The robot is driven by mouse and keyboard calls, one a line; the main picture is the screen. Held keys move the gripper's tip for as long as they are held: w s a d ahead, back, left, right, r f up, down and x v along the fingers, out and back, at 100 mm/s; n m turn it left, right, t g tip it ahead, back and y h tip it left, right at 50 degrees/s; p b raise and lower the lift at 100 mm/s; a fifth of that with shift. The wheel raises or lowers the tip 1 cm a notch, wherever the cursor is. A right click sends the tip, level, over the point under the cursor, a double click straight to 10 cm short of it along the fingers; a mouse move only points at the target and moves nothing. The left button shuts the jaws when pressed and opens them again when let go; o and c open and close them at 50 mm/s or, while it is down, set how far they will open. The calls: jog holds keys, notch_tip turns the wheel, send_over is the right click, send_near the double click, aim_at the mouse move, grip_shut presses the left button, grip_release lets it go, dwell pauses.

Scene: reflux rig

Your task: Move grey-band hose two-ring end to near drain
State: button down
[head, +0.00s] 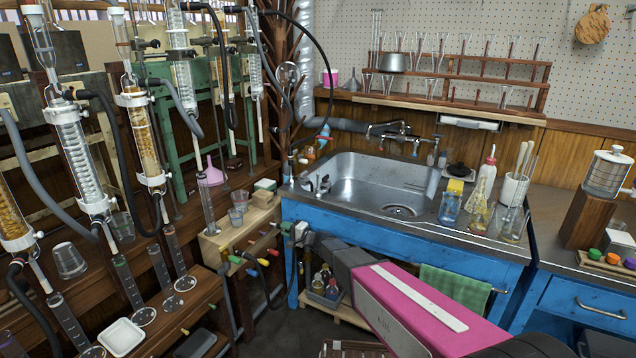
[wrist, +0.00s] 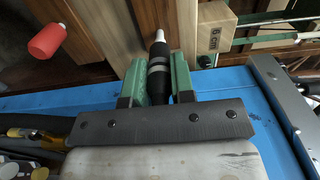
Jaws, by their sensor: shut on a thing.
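My gripper (wrist: 158,82) is shut on a black hose end with two grey rings (wrist: 158,60), held between its green finger pads in the wrist view. A pale narrow tip shows just beyond the hose end; I cannot tell whether it is joined to it. In the head view my gripper (head: 287,228) is at the front left corner of the blue sink bench, beside the wooden rail of coloured valve handles. The hose end is too small to make out there. A round drain (head: 400,211) shows in the floor of the steel sink (head: 365,185), right of my gripper.
Glass condensers with hoses (head: 70,140) crowd the left. Bottles and flasks (head: 478,210) stand right of the sink. The sink basin is mostly clear.

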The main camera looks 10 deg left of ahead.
jog(key=shift+v, duration=1.75)
jog(key=shift+s+d, duration=1.6)
jog(key=shift+s, duration=1.15)
jog(key=w+d+r+g+h, duration=0.1)
jog(key=d+r+g+h, duration=0.3)
jog(key=r, duration=0.8)
jog(key=w+d+r+g+h, duration=0.1)
jog(key=w+d+r+h, duration=0.1)
jog(key=r+h, duration=0.7)
jog(key=w+d+r+g+h, duration=0.1)
jog(key=d+r+g+h, duration=0.15)
jog(key=r, duration=1.15)
jog(key=h, duration=0.1)
send_over(318, 174)
notch_tip(318, 174, down, 4)
jog(key=shift+w+r+t, duration=0.1)
jog(key=shift+r+t, duration=0.15)
jog(key=shift+t, duration=0.1)
jog(key=shift+f, duration=0.9)
jog(key=shift+f, duration=0.2)
jog(key=shift+f, duration=0.5)
